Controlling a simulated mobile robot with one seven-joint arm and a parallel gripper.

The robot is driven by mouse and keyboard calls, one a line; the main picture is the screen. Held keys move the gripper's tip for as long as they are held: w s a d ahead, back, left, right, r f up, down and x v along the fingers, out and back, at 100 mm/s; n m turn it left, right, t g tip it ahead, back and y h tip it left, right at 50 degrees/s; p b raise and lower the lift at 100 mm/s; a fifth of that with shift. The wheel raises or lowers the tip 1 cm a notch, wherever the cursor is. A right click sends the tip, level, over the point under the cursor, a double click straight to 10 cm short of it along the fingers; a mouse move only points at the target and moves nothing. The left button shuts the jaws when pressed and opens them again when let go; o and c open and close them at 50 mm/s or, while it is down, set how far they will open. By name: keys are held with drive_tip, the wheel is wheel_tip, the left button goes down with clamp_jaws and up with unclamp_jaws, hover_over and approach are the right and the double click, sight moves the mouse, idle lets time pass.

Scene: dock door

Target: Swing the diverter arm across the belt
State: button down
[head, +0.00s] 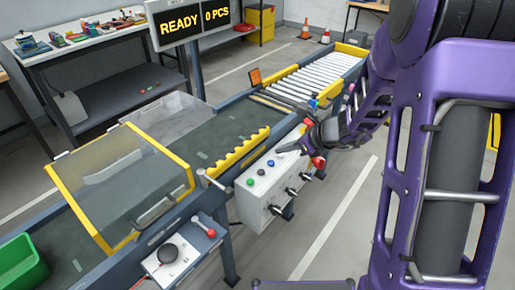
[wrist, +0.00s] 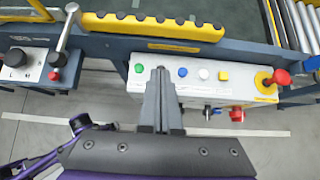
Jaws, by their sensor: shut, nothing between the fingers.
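A yellow scalloped bar (head: 240,152), which looks like the diverter arm, lies along the near edge of the dark belt (head: 195,140). It also shows at the top of the wrist view (wrist: 155,26). A grey lever with a rounded knob (head: 212,181) stands near the bar's left end; it is at upper left in the wrist view (wrist: 68,28). My gripper (head: 284,148) is shut and empty. In the wrist view its fingers (wrist: 160,74) point at the white button panel, right of the lever and on the near side of the yellow bar.
The button panel (head: 268,180) carries coloured buttons and a red knob (wrist: 281,77). A small control box (head: 170,262) with a red-knobbed lever sits at left. A clear yellow-framed cover (head: 120,180) spans the belt, with a green bin (head: 20,262) beyond. White rollers (head: 312,78) lie farther along.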

sight(246, 151)
drive_tip(key=x, duration=0.4)
drive_tip(key=a+r+x, duration=0.1)
drive_tip(key=x, duration=0.3)
drive_tip(key=w+r+b+x, duration=0.1)
drive_tip(key=x, duration=0.4)
drive_tip(key=shift+a, duration=0.2)
drive_tip(key=shift+w+a+r, duration=0.1)
drive_tip(key=shift+w+r, duration=0.05)
